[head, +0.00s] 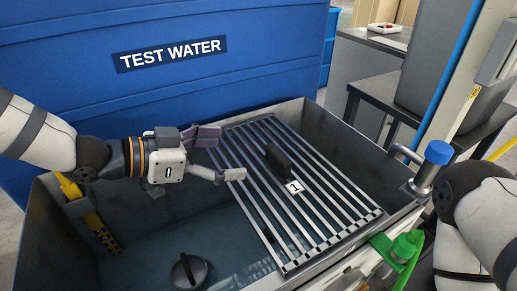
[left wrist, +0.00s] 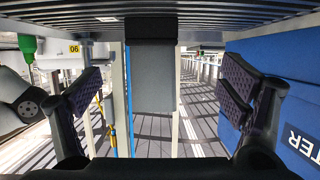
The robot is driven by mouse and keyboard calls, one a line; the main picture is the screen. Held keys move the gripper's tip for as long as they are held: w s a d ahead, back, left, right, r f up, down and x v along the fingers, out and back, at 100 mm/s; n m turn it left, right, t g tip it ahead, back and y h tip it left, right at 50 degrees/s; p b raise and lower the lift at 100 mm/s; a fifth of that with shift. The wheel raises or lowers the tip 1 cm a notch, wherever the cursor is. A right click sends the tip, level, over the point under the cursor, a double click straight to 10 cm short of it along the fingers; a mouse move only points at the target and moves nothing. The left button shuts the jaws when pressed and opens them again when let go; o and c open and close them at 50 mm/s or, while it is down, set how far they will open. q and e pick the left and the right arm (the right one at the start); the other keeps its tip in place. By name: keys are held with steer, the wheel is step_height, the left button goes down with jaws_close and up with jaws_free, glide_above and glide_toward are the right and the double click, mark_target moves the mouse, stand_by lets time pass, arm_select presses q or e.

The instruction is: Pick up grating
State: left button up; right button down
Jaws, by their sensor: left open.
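The grating (head: 318,208), a panel of parallel metal bars, lies across the right part of a grey tank (head: 40,235). In the left wrist view the grating (left wrist: 230,18) runs along the top, and the dark handle (left wrist: 151,28) shows ahead, above the space between my open fingers (left wrist: 160,82). My right gripper is out of view.
A blue "TEST WATER" container (head: 170,50) stands behind the tank. A blue-capped pipe (head: 432,165) and green fitting (head: 402,247) are at the right rim, near my right arm.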

mark_target(280, 152)
arm_select(q)
steer(key=x, duration=0.4)
steer(key=b+x, duration=0.1)
steer(key=x, duration=0.3)
steer(key=s+d+x, duration=0.1)
steer(key=x, duration=0.3)
steer(key=shift+a+r, duration=0.1)
steer(key=shift+r, duration=0.05)
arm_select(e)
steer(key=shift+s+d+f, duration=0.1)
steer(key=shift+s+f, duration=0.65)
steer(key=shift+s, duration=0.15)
arm_select(q)
steer(key=shift+r, duration=0.1)
steer(key=c, duration=2)
steer(key=shift+r, duration=0.1)
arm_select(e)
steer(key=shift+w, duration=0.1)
